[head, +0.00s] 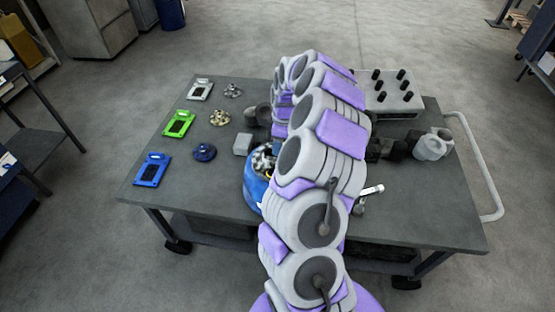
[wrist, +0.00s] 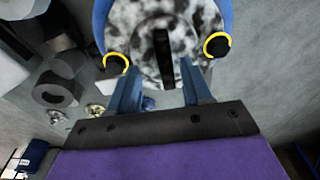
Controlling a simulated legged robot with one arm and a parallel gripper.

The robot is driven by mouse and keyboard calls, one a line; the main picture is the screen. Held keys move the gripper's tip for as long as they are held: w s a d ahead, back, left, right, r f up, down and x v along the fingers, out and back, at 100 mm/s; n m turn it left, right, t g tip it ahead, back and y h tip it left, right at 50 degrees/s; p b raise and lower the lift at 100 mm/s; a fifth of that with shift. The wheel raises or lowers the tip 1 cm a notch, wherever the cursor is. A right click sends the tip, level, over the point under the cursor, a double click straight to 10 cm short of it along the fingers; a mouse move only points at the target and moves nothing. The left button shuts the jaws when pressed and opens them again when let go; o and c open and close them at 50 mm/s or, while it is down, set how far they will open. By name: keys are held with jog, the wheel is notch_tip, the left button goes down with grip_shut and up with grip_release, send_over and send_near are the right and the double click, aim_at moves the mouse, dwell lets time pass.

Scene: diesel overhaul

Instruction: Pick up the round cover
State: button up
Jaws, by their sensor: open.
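In the wrist view a round, grey and black mottled cover (wrist: 185,35) with a dark slot fills the top middle. It sits in a blue housing (wrist: 226,12) with yellow-ringed dark knobs on either side. My gripper (wrist: 160,68) is open, with its two blue fingers apart at the cover's near edge and nothing held between them. I cannot tell whether they touch it. In the head view the blue housing (head: 253,187) stands on the table, with part of the mottled top showing. My arm hides the rest of it and my gripper there.
The grey table (head: 420,210) carries green (head: 178,124) and blue (head: 152,170) plates, a small blue round part (head: 204,152), and metal parts at the left. A grey block with black knobs (head: 390,95) and pale cylinders (head: 431,147) stand right of my arm.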

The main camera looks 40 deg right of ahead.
jog(key=shift+a+f, duration=0.35)
jog(key=shift+f, duration=0.35)
jog(key=shift+a+f, duration=0.1)
jog(key=shift+a, duration=0.3)
jog(key=shift+d+f, duration=0.1)
jog(key=shift+d, duration=0.45)
jog(key=c, duration=0.5)
jog(key=shift+a, duration=0.25)
grip_shut()
